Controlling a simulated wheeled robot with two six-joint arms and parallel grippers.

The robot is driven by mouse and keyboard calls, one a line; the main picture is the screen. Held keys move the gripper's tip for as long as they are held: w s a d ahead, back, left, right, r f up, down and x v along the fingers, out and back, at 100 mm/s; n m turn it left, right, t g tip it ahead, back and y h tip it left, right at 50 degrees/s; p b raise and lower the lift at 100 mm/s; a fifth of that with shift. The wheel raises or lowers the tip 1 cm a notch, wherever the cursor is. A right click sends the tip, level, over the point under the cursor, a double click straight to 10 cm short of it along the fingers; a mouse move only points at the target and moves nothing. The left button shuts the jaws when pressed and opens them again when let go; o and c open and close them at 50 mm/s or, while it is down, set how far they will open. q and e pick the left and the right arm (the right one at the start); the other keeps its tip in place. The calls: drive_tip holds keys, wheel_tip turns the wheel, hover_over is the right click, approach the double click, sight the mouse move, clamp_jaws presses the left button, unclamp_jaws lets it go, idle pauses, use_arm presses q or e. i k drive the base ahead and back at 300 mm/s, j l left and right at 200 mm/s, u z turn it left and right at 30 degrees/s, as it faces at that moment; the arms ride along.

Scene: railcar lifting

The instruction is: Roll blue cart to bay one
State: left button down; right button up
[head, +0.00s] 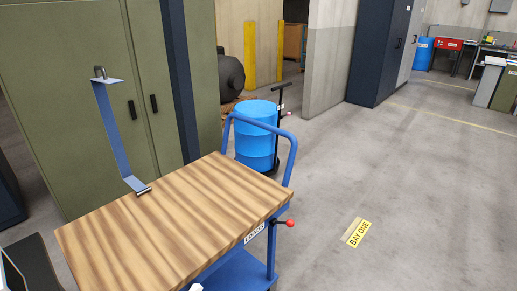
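The blue cart has a striped wooden top (165,225) and a blue tube handle (292,155) at its far end. It fills the lower left and middle of the head view. A red-knobbed lever (290,223) sticks out at its right side, near a small white label (254,233). A blue lower shelf (235,272) shows under the top. The yellow BAY ONE sign (358,233) lies on the floor to the right of the cart, apart from it. Neither gripper can be made out. The cart's near end is cut off by the frame.
A blue bent bracket with a grey hook (118,128) stands at the top's left edge. Green cabinets (60,70) are behind. A blue drum (256,150) and a black hand truck (279,115) stand beyond the handle.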

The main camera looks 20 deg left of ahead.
sight(195, 224)
drive_tip(key=i+u, duration=0.1)
drive_tip(key=u, duration=0.3)
drive_tip(key=l+u, duration=0.15)
drive_tip(key=u, duration=0.3)
drive_tip(key=i+l+u, duration=0.15)
drive_tip(key=u, duration=0.25)
drive_tip(key=l+u, duration=0.15)
drive_tip(key=u, duration=0.25)
drive_tip(key=i+l+u, duration=0.15)
drive_tip(key=l+u, duration=0.2)
drive_tip(key=l, duration=0.6)
drive_tip(key=l+u, duration=0.4)
drive_tip(key=l, duration=0.55)
drive_tip(key=k+l+u, duration=0.15)
drive_tip(key=l+u, duration=0.2)
drive_tip(key=l, duration=0.65)
drive_tip(key=k+l, duration=0.1)
drive_tip(key=l, duration=1.6)
drive_tip(key=i, duration=0.85)
